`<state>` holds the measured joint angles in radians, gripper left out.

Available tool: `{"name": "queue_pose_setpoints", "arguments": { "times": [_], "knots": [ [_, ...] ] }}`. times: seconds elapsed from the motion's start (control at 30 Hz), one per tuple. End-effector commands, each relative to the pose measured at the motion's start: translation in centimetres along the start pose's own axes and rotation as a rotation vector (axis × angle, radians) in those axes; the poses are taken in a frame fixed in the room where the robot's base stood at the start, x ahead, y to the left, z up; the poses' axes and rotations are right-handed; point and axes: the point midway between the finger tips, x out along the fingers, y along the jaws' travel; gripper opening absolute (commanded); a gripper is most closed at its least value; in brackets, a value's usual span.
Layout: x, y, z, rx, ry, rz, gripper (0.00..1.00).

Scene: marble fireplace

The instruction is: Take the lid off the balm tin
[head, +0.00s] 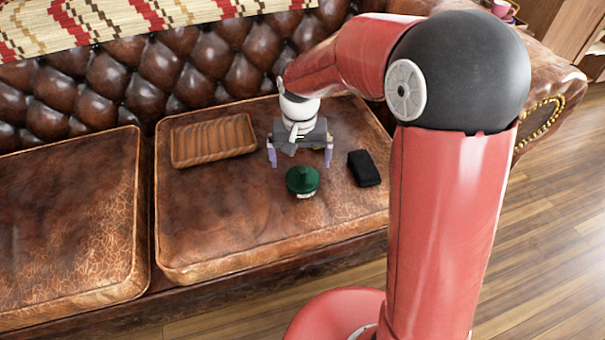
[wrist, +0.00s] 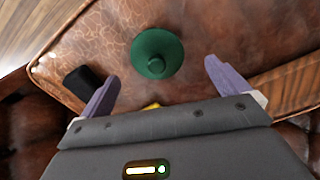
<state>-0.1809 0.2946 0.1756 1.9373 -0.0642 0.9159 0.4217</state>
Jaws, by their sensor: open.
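The balm tin (head: 299,193) stands on the right leather sofa cushion, with only a strip of its pale side showing. Its dark green lid (head: 303,179) has a raised middle and sits on top of it. In the wrist view the lid (wrist: 157,53) is seen from above, ahead of the fingertips and between their lines, and it hides the tin. My gripper (head: 300,160) is open and empty, with its purple fingers spread wide. It is above the cushion, behind the tin in the head view, and apart from it. The fingers also show in the wrist view (wrist: 160,70).
A wooden tray (head: 213,139) lies on the cushion left of my gripper. A black box-like item (head: 364,168) lies right of the tin. Something yellow (wrist: 151,105) shows in the wrist view, partly hidden by my gripper. The cushion's front left is clear.

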Motion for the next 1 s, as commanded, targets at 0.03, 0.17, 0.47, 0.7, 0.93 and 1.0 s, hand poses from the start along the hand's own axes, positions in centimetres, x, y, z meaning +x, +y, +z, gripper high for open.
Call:
{"name": "queue_pose_setpoints", "arguments": {
  "times": [0.03,0.17,0.47,0.7,0.93,1.0],
  "knots": [
    [0.7,0.1,0.0,0.001,-0.002,0.000,1.00],
    [2.7,0.5,-0.1,0.001,-0.004,0.001,1.00],
    [4.9,0.5,-0.1,0.000,0.001,0.000,1.00],
    [4.9,0.5,-0.1,0.000,0.001,0.000,0.88],
    [4.9,0.5,-0.1,0.000,0.001,0.000,0.58],
    [4.9,0.5,-0.1,0.000,0.001,0.000,0.55]
  ]
}}
